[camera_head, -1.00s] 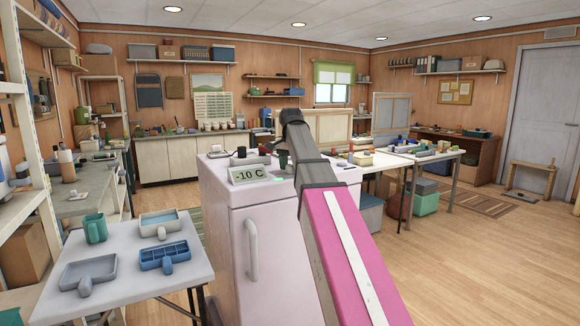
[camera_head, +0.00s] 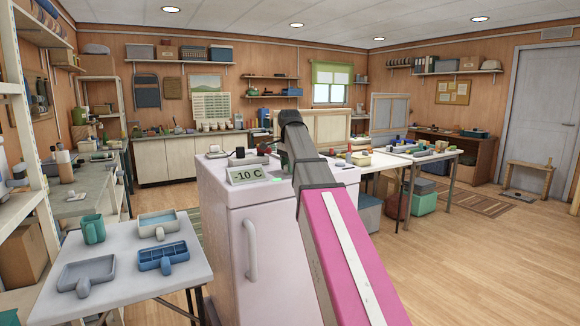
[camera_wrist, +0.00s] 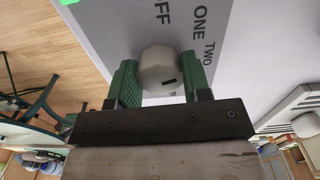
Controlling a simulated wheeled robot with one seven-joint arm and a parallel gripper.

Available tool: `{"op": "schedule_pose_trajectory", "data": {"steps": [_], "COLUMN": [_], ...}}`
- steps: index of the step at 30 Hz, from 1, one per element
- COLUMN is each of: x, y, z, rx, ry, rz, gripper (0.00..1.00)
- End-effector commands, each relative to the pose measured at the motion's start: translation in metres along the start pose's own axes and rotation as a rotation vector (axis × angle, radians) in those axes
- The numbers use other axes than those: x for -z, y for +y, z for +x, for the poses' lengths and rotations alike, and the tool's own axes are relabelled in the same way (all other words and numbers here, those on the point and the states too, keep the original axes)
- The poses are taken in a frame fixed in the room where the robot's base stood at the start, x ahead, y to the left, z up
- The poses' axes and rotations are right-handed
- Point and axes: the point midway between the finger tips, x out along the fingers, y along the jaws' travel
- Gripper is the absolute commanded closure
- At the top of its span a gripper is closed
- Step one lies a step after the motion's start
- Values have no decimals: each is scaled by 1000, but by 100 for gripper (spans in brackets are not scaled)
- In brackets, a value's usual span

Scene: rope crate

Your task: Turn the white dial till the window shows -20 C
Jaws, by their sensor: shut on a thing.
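The white dial (camera_wrist: 158,70) sits on a grey panel (camera_wrist: 115,30) in the wrist view, with a dark mark toward its lower right. Printed words OFF, ONE and TWO show around it; another label is partly hidden. My gripper (camera_wrist: 157,76) has its green fingers on either side of the dial, shut on it. In the head view my arm hides the dial. The window (camera_head: 247,175) on top of the pale pink cabinet (camera_head: 235,240) reads "10 C"; a minus sign before it is not clear. A small green light (camera_head: 276,179) is beside it.
A white table (camera_head: 130,285) at the left holds a green mug (camera_head: 93,230) and several blue and grey trays. A worktable with small items stands right of the cabinet. The wooden floor (camera_head: 480,270) at the right is clear.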

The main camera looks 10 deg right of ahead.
Motion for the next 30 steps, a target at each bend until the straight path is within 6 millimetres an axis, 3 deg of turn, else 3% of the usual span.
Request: {"op": "schedule_pose_trajectory", "data": {"steps": [9,22,30], "x": [0,0,0], "y": [0,0,1], "z": [1,1,2], "rx": [0,0,-1], "ry": [-1,-1,-1], "rz": [285,353,650], "gripper": [89,89,89]}}
